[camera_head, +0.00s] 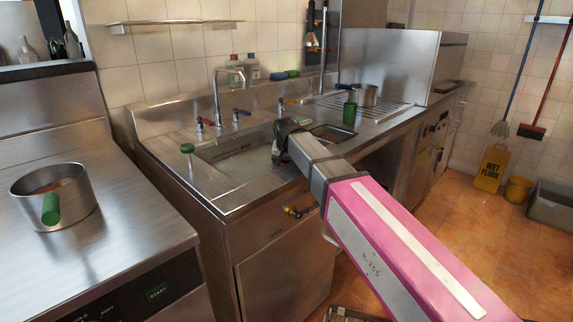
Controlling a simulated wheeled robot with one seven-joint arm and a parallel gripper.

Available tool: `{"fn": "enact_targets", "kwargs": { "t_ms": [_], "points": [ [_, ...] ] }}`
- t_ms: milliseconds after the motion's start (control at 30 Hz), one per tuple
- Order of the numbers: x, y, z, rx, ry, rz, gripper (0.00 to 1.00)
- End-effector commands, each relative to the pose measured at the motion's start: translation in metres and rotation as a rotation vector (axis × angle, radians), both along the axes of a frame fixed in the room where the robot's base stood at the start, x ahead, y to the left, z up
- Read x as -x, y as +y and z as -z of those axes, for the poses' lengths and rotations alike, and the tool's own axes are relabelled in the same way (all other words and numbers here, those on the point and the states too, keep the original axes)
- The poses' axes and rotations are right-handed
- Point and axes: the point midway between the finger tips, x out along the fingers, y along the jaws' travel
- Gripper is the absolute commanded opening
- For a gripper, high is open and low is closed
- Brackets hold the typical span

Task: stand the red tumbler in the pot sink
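The pot sink (232,158) is a steel basin set in the counter, below a tall curved tap (215,95). My gripper (277,148) is over the right part of the sink, at the end of my pink and grey arm. Its fingers are dark and small, partly hidden by the wrist, so I cannot tell whether they are open or hold anything. I see no red tumbler in this view. A green cup-like thing (349,114) stands on the counter right of the sink.
A smaller basin (332,132) lies right of my gripper. Bottles (251,70) stand behind the taps. A pot with a green handle (57,195) sits on the left unit. A wet floor sign (491,168) stands at right.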

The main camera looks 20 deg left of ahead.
Motion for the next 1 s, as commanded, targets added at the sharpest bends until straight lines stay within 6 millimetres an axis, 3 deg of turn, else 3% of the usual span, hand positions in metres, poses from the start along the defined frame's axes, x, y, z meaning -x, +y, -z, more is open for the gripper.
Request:
{"fn": "enact_targets", "kwargs": {
  "t_ms": [700, 1000],
  "points": [
    [0.039, -0.012, -0.098, -0.001, -0.002, 0.000, 0.82],
    [0.045, -0.013, -0.111, 0.000, 0.000, 0.000, 0.82]
  ]
}}
